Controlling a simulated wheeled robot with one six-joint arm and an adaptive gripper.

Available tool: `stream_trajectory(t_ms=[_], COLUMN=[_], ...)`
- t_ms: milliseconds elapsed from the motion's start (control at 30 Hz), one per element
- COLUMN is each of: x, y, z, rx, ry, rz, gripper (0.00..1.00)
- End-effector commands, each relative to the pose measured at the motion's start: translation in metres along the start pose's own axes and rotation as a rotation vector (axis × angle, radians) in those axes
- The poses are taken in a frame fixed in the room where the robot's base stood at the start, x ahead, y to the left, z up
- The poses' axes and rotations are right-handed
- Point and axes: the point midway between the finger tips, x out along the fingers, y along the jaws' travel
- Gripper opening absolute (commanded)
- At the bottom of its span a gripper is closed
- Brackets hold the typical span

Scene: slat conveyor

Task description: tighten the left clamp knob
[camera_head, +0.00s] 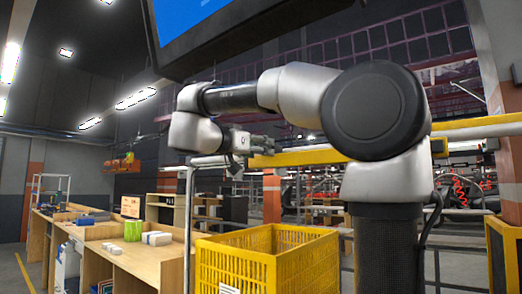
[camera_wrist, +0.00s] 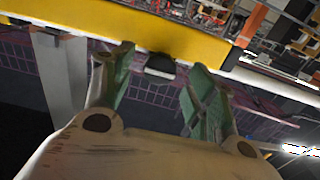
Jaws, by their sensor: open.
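My gripper (camera_head: 268,144) is at the end of my raised arm, in front of a yellow beam (camera_head: 312,156) in the head view. In the wrist view my gripper (camera_wrist: 162,58) has its two green fingers spread apart with nothing held. A small dark block with a pale lower edge (camera_wrist: 160,66) shows between the fingertips, at the edge of the yellow beam (camera_wrist: 150,28). It may be a clamp knob, but I cannot tell for sure. No contact between fingers and block is clear. No slat conveyor can be made out with certainty.
A yellow slatted crate (camera_head: 265,246) stands below my arm. A wooden workbench (camera_head: 150,262) with a green box (camera_head: 133,230) and small items is at the left. A dark-framed screen (camera_head: 190,22) hangs above. A grey post (camera_wrist: 62,75) stands left of the fingers.

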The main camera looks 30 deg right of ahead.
Motion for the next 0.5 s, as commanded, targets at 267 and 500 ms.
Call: stream_trajectory(t_ms=[267, 500], x=[0.017, 0.017], y=[0.0, 0.0], z=[0.0, 0.0], rx=[0.001, 0.001], ry=[0.0, 0.0], rz=[-0.001, -0.002], gripper=[0.57, 0.44])
